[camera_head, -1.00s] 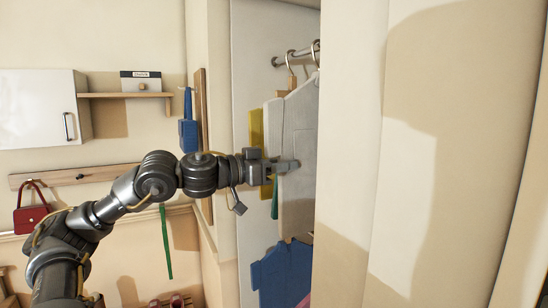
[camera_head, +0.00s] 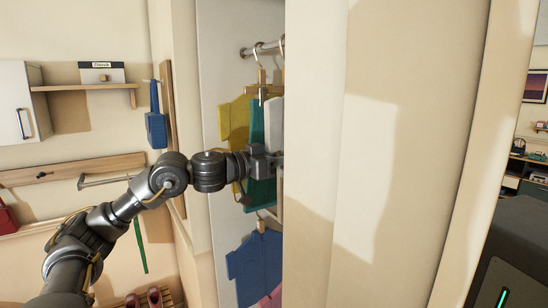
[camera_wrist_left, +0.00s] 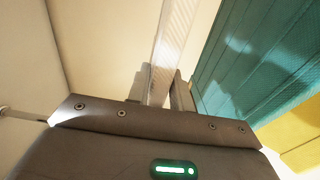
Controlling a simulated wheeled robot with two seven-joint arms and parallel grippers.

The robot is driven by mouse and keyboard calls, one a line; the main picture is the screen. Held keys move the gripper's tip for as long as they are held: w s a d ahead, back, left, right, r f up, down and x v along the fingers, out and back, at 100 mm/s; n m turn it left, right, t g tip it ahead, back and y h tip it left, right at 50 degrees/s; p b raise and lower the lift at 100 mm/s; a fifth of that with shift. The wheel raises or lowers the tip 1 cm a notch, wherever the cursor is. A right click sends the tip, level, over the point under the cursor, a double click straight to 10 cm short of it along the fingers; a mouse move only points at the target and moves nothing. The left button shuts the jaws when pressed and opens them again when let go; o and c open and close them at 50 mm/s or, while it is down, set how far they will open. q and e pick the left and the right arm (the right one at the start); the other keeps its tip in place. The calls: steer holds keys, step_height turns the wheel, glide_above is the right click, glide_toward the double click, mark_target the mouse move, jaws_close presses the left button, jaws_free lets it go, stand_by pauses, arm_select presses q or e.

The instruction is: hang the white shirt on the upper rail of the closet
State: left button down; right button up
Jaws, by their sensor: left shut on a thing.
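The white shirt (camera_head: 275,122) shows only as a narrow strip in the head view; the closet's side panel hides the rest. In the left wrist view its pale edge (camera_wrist_left: 170,45) runs between my fingers. My left gripper (camera_wrist_left: 162,88) is shut on it; in the head view the gripper (camera_head: 274,163) is at the closet opening, fingertips partly hidden. The upper rail (camera_head: 262,47) is above it. A hanger hook is at the rail near the panel edge; I cannot tell whether it rests on it. My right gripper is not in view.
A teal garment (camera_head: 262,180) and a yellow garment (camera_head: 234,120) hang left of the white shirt. A blue shirt (camera_head: 256,268) hangs lower. The cream side panel (camera_head: 318,150) stands close on the right. A wall shelf (camera_head: 88,90) is at the left.

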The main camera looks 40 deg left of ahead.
arm_select(q)
steer(key=shift+f+b, duration=0.9)
steer(key=shift+f, duration=0.05)
steer(key=c, duration=1.2)
jaws_free()
steer(key=shift+o, duration=0.2)
steer(key=shift+f, duration=0.15)
